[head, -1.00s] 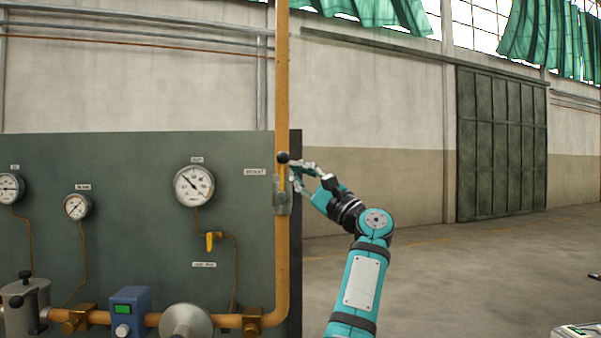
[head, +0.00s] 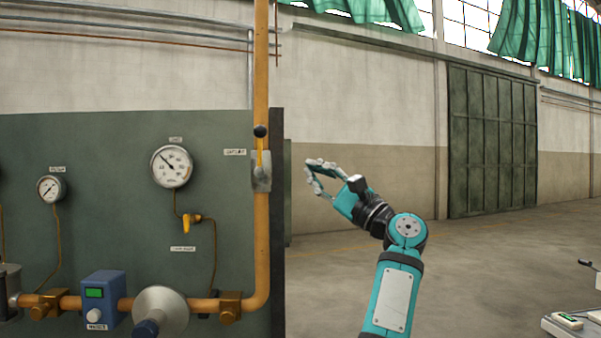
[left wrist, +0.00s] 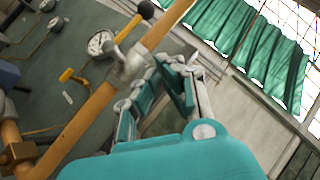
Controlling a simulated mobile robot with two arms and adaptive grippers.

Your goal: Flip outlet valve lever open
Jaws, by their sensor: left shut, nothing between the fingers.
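The outlet valve lever (head: 260,150) is yellow with a black ball knob on top. It stands upright, in line with the vertical orange pipe, above its grey metal valve body (head: 262,172). In the left wrist view the lever (left wrist: 128,29) and valve body (left wrist: 130,65) show beyond my fingers. My left gripper (head: 312,178) is to the right of the valve, past the panel's edge. It is shut, empty and apart from the lever. Its fingers also show in the left wrist view (left wrist: 172,66). My right gripper is not in view.
The green panel (head: 100,220) carries gauges (head: 171,166) and a small yellow valve handle (head: 192,217). A blue meter box (head: 103,298) sits on the lower pipe. Open floor (head: 480,270) lies to the right, with equipment (head: 575,322) at the lower right.

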